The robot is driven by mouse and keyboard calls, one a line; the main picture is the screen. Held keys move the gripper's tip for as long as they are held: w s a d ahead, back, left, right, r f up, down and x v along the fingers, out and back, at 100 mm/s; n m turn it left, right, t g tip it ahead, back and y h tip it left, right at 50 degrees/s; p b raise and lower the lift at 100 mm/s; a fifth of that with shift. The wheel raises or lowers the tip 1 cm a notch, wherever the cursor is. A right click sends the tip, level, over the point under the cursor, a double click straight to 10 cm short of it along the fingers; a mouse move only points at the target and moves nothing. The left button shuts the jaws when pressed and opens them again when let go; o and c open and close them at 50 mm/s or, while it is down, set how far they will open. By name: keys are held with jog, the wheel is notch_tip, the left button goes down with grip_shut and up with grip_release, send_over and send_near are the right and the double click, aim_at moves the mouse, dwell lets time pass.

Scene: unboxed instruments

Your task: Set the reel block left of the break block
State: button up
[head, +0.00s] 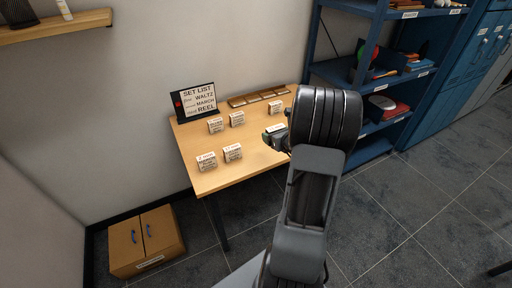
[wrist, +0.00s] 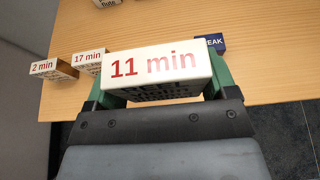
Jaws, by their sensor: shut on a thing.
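My gripper (wrist: 155,92) is shut on a white block marked "11 min" (wrist: 155,64), with green fingers on both its sides. The block also shows in the head view (head: 275,128), over the right part of the table. Its lower face has dark print that I cannot read, so I cannot tell whether it is the reel block. The break block (wrist: 213,42) has a blue top reading "EAK", partly hidden behind the held block. I cannot make it out in the head view. A set list sign (head: 195,101) reads waltz, march, reel.
Blocks marked "2 min" (wrist: 53,69) and "17 min" (wrist: 88,61) stand to the left. Other blocks (head: 215,126) (head: 237,118) (head: 276,106) stand farther back, before a wooden rack (head: 240,101). The table middle (head: 254,138) is bare. A blue shelf (head: 345,70) is at right.

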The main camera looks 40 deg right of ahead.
jog(key=w+a+f, duration=0.1)
jog(key=w+f, duration=0.1)
jog(key=w, duration=0.3)
send_over(256, 150)
jog(key=s, duration=0.1)
jog(key=f, duration=0.4)
jog(key=shift+d+f, duration=0.2)
jog(key=shift+f, duration=0.2)
jog(key=shift+w+a+f, duration=0.15)
jog(key=shift+w+f, duration=0.25)
jog(key=shift+f, duration=1.75)
jog(key=shift+f, duration=0.1)
jog(key=shift+f, duration=0.1)
jog(key=o, duration=0.9)
jog(key=shift+c, duration=0.2)
